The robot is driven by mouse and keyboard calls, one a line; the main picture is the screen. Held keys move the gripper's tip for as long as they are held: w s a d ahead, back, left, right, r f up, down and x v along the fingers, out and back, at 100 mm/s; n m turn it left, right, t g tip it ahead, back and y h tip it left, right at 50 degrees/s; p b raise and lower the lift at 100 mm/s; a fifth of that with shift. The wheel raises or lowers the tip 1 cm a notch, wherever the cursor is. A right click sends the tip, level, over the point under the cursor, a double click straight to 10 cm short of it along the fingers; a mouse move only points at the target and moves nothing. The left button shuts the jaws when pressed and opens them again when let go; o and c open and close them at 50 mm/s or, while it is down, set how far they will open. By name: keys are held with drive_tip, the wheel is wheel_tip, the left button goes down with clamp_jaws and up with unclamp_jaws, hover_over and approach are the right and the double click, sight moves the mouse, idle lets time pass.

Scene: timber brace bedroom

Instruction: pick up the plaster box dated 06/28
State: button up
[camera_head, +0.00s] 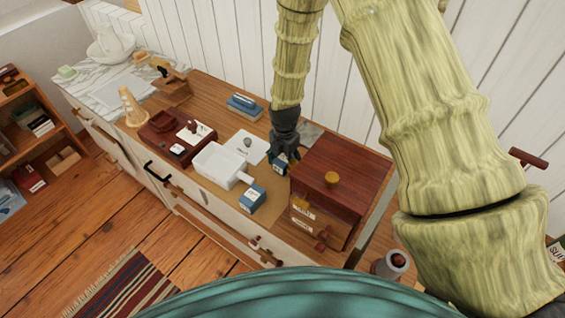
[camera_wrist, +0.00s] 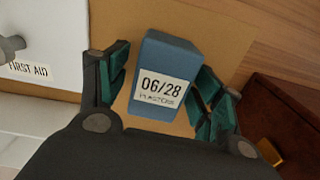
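The plaster box dated 06/28 (camera_wrist: 171,62) is blue, and its white label reads "06/28" and "PLASTERS" in the wrist view. My gripper (camera_wrist: 165,90) is open, with one finger on each side of the box. A strip of brown surface shows between the left finger and the box; the right finger is very close to the box, and I cannot tell if it touches. In the head view my gripper (camera_head: 285,157) points down over this blue box (camera_head: 279,168), partly hiding it. A second blue box (camera_head: 252,199) with a white label stands nearer the front edge; its date is too small to read.
A white first-aid container (camera_head: 217,165) stands left of the boxes; its label shows in the wrist view (camera_wrist: 28,70). A red-brown wooden cabinet (camera_head: 342,173) stands close on the right. A dark red tray (camera_head: 176,137) is further left.

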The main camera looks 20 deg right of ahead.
drive_tip(key=c, duration=0.9)
drive_tip(key=shift+r, duration=0.1)
